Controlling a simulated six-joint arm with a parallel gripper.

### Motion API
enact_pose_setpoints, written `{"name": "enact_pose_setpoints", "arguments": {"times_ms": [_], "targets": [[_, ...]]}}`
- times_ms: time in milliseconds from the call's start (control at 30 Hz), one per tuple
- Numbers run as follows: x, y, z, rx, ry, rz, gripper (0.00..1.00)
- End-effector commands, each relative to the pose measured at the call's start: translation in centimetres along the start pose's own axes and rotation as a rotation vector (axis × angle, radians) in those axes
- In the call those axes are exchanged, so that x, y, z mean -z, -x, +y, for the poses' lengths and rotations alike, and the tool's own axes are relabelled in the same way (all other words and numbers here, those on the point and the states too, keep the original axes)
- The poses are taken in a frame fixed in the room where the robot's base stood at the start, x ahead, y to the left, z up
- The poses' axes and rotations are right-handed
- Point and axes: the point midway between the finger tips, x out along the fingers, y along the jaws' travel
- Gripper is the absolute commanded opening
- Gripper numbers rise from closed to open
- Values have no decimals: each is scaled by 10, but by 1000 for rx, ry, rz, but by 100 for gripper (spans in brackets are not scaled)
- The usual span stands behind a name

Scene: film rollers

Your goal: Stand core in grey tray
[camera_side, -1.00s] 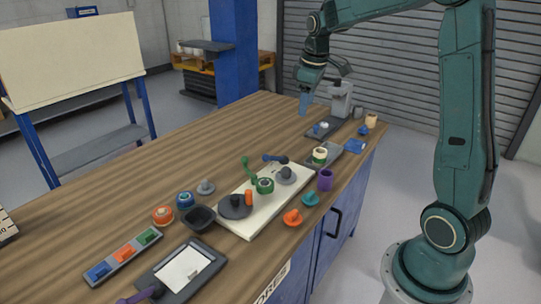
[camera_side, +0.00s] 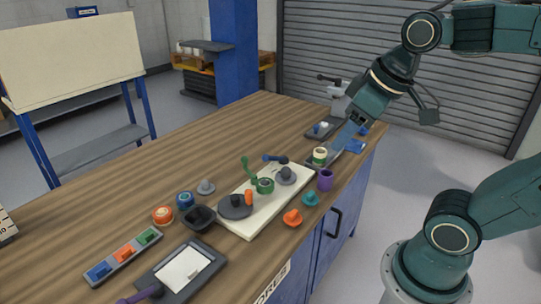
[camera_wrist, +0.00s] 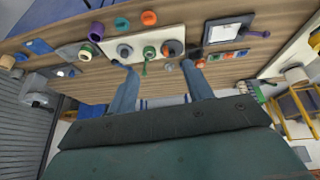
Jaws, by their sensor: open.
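A cream roll with a green band (camera_side: 320,156) stands upright at the left end of the grey tray (camera_side: 330,166); it also shows in the wrist view (camera_wrist: 85,52). A purple hollow cylinder (camera_side: 325,180) stands upright nearer the front edge. Which of these is the core I cannot tell. My gripper (camera_side: 344,140) is above the tray's right end, fingers wide apart and empty in the wrist view (camera_wrist: 152,66).
A white board (camera_side: 245,222) carries rollers and a green crank. A dark tray (camera_side: 312,134), a grey device (camera_side: 338,98) and a blue cloth (camera_side: 355,147) lie around my gripper. Orange (camera_side: 292,218) and teal (camera_side: 311,199) knobs sit near the front edge. The table's back left is clear.

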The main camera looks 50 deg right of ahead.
Motion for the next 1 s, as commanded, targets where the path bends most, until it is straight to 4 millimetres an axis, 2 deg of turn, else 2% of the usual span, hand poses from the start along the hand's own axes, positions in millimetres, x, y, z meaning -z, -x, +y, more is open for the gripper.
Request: {"name": "enact_pose_setpoints", "arguments": {"times_ms": [100,300,1000], "targets": [[-19,2,-9,14,-20,28,51],[-35,2,-16,27,-42,48,51],[-37,1,-16,28,-45,48,51]]}}
